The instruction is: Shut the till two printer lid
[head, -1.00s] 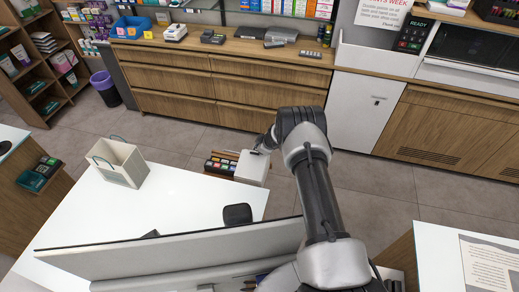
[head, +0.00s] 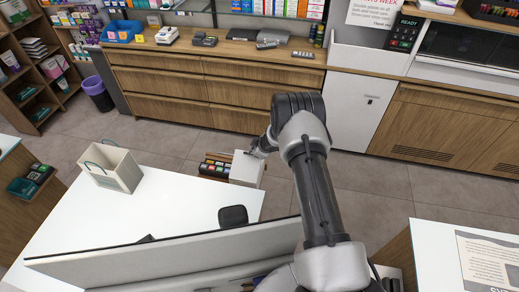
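A white box-shaped unit (head: 246,170), which may be the till two printer, stands at the far right end of the white counter. I cannot make out a separate lid or tell whether one is open. My gripper (head: 257,149) is just above and behind the unit's upper right edge, very close to it. I cannot tell whether it touches. The fingers are small and partly hidden by my wrist, so their opening does not show.
A rack of small coloured items (head: 215,166) is left of the white unit. A paper bag (head: 112,168) stands on the counter (head: 165,205). A long screen (head: 150,262) and a small dark device (head: 233,216) are nearer. Open floor lies beyond.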

